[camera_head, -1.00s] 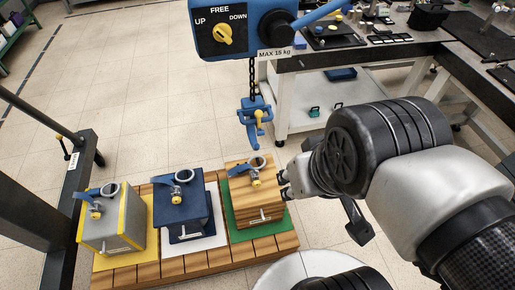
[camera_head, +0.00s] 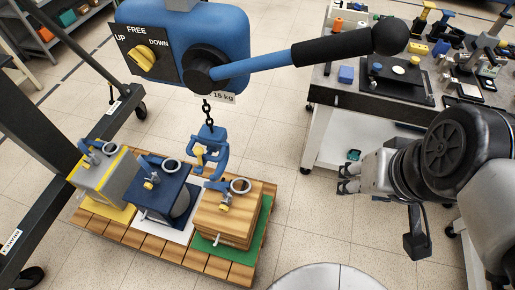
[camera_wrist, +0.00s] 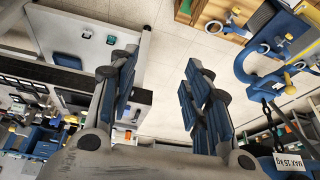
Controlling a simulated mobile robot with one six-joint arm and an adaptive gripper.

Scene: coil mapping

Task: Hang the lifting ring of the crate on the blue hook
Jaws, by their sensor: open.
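Three crates stand in a row, each with a grey lifting ring on top: a grey crate (camera_head: 101,178), a navy crate (camera_head: 158,197) and a wooden crate (camera_head: 227,216). The wooden crate's ring (camera_head: 240,186) is tilted. The blue hook (camera_head: 208,152), with a yellow latch, hangs on a chain close above and behind the navy and wooden crates; it looks apart from the rings. My gripper (camera_head: 347,180) is open and empty, well right of the hook and crates. In the wrist view, nothing lies between its fingers (camera_wrist: 160,92); the hook (camera_wrist: 262,75) is at upper right.
A blue hoist (camera_head: 190,45) with an UP/FREE/DOWN selector (camera_head: 142,60) hangs above. Its long black-handled lever (camera_head: 345,46) reaches right. A workbench (camera_head: 370,104) with tools stands at the right. The crates stand on a wooden pallet (camera_head: 215,262). Floor between pallet and bench is clear.

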